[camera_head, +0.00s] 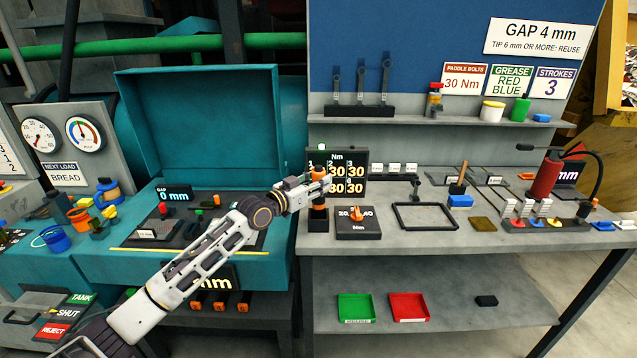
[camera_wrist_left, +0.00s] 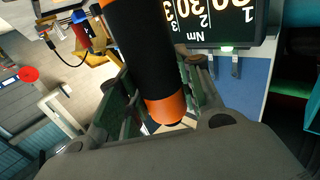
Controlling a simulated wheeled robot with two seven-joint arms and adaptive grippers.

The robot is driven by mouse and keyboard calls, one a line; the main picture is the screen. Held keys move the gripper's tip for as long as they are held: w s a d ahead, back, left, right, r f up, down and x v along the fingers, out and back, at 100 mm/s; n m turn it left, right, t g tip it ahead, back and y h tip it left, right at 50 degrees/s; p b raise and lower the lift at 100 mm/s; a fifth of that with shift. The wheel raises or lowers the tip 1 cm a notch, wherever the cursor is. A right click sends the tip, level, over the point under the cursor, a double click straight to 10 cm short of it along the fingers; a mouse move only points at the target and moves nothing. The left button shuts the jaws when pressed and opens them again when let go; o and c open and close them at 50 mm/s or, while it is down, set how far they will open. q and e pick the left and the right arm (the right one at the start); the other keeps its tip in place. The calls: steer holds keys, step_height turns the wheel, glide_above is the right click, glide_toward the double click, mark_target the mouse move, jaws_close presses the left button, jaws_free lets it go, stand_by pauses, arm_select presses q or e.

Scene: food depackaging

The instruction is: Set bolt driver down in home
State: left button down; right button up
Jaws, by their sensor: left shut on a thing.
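The bolt driver (camera_head: 318,214) is a black cylinder with orange bands, upright at the left end of the grey bench in the head view. My left gripper (camera_head: 318,180) is shut on its upper part. In the left wrist view the black and orange driver (camera_wrist_left: 150,60) lies between the fingers of my left gripper (camera_wrist_left: 160,100). My right gripper is in neither view.
A torque display (camera_head: 346,160) stands just behind the driver. A dark Nm pad (camera_head: 358,229) with an orange knob lies to its right, then an empty black frame (camera_head: 398,217). The teal machine (camera_head: 200,258) is to the left. Green (camera_head: 356,310) and red (camera_head: 408,310) trays sit below.

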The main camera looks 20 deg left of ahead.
arm_select(q)
steer(key=shift+f+b, duration=0.6)
steer(key=shift+f, duration=0.15)
stand_by(0.4)
steer(key=shift+f, duration=0.3)
steer(key=c, duration=0.9)
jaws_free()
steer(key=shift+s+f, duration=0.1)
steer(key=shift+f, duration=0.05)
steer(key=v, duration=0.8)
steer(key=shift+r, duration=0.25)
stand_by(0.8)
